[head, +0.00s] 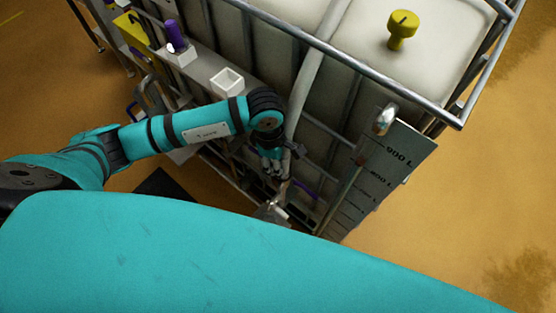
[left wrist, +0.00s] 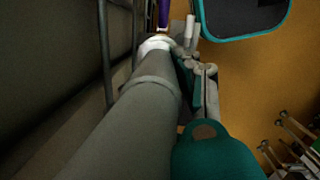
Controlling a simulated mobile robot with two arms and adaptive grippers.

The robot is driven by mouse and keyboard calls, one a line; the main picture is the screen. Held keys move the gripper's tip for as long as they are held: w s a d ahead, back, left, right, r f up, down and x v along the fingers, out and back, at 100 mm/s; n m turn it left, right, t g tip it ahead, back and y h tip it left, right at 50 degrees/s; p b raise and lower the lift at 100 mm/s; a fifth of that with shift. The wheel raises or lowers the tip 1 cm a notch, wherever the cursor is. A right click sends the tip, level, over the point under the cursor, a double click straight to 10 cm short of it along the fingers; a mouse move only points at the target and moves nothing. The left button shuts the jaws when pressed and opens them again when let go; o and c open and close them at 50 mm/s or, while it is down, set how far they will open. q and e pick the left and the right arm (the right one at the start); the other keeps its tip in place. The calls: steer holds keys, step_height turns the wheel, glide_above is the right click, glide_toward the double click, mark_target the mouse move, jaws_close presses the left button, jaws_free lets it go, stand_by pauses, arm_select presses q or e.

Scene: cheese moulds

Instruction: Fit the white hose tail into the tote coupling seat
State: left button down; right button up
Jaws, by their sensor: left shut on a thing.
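My left gripper (head: 273,166) reaches down beside the caged tote (head: 275,55) in the head view. A thick grey hose (head: 306,80) runs down the tote's side to it. In the left wrist view the hose (left wrist: 140,115) runs up the picture and ends in a white tail (left wrist: 155,44). My left gripper's fingers (left wrist: 190,60) are shut at this white end, partly hidden by the hose. A purple part (left wrist: 163,13) shows just beyond the tail; I cannot tell whether they touch. The coupling seat itself is not clear. My right gripper is not in view.
A graduated level board (head: 388,165) stands right of the gripper, by the tote's corner. A metal cage rail (head: 350,65) crosses above. A white square cup (head: 227,82) and a purple piece (head: 176,36) stand on a ledge at left. Open floor (head: 480,200) lies right.

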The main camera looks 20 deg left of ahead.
arm_select(q)
steer(key=c, duration=0.8)
jaws_free()
steer(key=shift+c, duration=0.2)
step_height(320, 180, up, 12)
steer(key=a, duration=0.1)
steer(key=shift+a, duration=0.25)
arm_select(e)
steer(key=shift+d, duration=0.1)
arm_select(q)
steer(key=shift+s, duration=0.1)
